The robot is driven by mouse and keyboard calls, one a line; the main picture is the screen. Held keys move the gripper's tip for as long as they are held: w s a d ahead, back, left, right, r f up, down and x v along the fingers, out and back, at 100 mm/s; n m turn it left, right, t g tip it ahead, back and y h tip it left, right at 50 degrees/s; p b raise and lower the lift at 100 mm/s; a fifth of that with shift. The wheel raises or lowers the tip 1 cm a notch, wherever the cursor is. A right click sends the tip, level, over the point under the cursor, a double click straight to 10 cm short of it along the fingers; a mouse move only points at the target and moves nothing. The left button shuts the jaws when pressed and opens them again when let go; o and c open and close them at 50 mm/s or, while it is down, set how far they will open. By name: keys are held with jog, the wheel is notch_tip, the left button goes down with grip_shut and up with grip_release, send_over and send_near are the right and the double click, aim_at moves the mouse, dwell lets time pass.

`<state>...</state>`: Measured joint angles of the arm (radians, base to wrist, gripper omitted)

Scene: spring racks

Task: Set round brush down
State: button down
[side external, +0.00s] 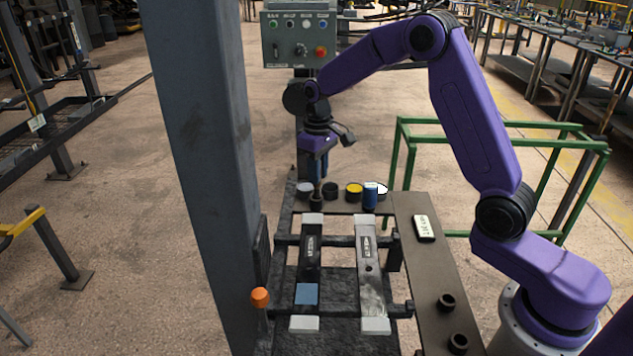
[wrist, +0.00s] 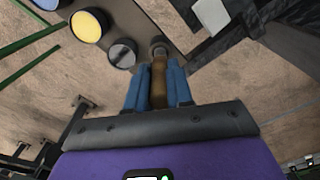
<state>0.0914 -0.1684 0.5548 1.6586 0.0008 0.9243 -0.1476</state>
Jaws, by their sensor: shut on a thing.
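My gripper (side external: 318,165) points down over the far left end of the rack bench. In the wrist view its blue fingers (wrist: 158,82) are shut on the round brush (wrist: 159,88), which shows as a brown handle between them. The brush (side external: 317,188) hangs roughly upright below the fingers in the side view. A small dark round piece (side external: 316,203) is at its lower end, by the shelf. I cannot tell whether this is the brush head or a holder, or whether the brush touches the shelf.
Several round pots, including a yellow one (side external: 354,191), line the far shelf. A blue cylinder (side external: 370,196) stands beside them. Two long bars (side external: 368,285) lie across the rack. The brown side shelf (side external: 425,265) carries a labelled dark block (side external: 424,228) and black rings (side external: 446,301). A grey post (side external: 200,150) stands left.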

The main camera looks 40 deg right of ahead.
jog(key=shift+w+f, duration=0.2)
jog(key=shift+f, duration=1.6)
jog(key=shift+f, duration=0.1)
jog(key=c, duration=1)
grip_release()
notch_tip(320, 180, up, 12)
jog(key=shift+r, duration=0.15)
